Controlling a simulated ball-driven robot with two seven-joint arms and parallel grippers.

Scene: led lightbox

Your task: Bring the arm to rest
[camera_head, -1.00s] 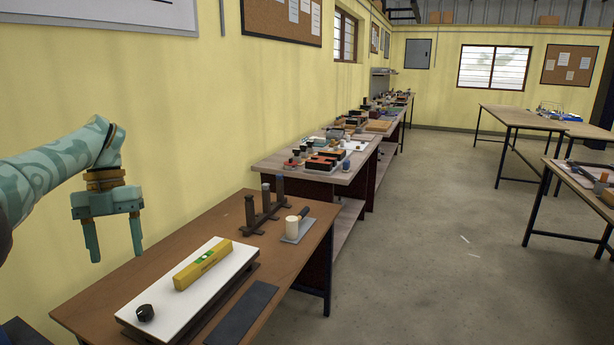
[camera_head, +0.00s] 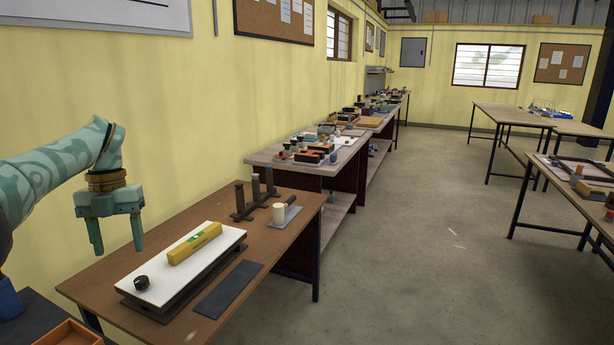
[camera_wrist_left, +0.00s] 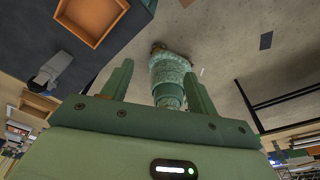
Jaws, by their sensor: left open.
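My left gripper (camera_head: 118,234) is open and empty, with its two fingers pointing down. It hangs in the air at the left of the head view, by the left end of the near brown table. In the left wrist view its two fingers (camera_wrist_left: 158,85) stand apart with nothing between them. My left arm (camera_head: 60,165) comes in from the left edge. My right gripper is not in the head view.
The near table (camera_head: 285,240) holds a white-topped lightbox (camera_head: 150,284) with a yellow level (camera_head: 195,243), a black knob (camera_head: 141,282), a dark flat strip (camera_head: 228,289) and a rack of dark posts (camera_head: 254,206). An orange tray (camera_head: 70,332) sits at lower left. Open floor lies right.

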